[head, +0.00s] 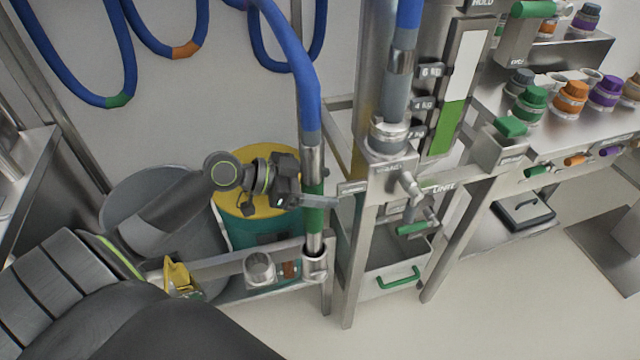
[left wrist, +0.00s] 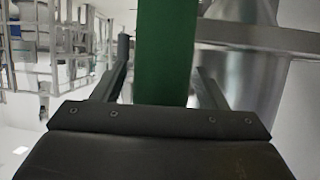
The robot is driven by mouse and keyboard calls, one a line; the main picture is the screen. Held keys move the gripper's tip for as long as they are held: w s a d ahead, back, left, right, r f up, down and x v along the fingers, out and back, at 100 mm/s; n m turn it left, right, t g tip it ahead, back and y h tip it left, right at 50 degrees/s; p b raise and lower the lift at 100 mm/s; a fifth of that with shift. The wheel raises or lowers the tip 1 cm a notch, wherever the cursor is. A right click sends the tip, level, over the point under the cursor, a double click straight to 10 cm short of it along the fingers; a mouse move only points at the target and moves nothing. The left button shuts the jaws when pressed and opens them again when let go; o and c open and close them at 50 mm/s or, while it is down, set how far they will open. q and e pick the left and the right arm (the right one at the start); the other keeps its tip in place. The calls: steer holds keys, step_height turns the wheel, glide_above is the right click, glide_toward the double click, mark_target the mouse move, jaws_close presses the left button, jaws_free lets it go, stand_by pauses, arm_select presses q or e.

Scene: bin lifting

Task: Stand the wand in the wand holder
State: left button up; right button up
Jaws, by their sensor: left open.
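The wand (head: 315,220) is a steel tube with a green grip band, hanging from a blue hose. It stands nearly upright, its lower steel end at the mouth of the wand holder (head: 315,265), a small metal cup on the rail's right end. It appears to be inside the cup; how deep is hidden. My left gripper (head: 318,200) is at the green band. In the left wrist view the band (left wrist: 167,50) passes between the open fingers (left wrist: 165,85), with some gap visible. My right gripper is not in view.
A second metal cup (head: 260,268) sits on the rail to the left. A yellow-lidded drum (head: 240,205) and a grey bin (head: 150,200) stand behind my arm. A steel frame with a weight gauge (head: 455,90) stands close right of the wand. Open floor lies at front right.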

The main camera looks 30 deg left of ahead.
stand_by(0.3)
arm_select(q)
steer(key=p+v, duration=1.1)
steer(key=v, duration=0.6)
steer(key=shift+s+r, duration=0.15)
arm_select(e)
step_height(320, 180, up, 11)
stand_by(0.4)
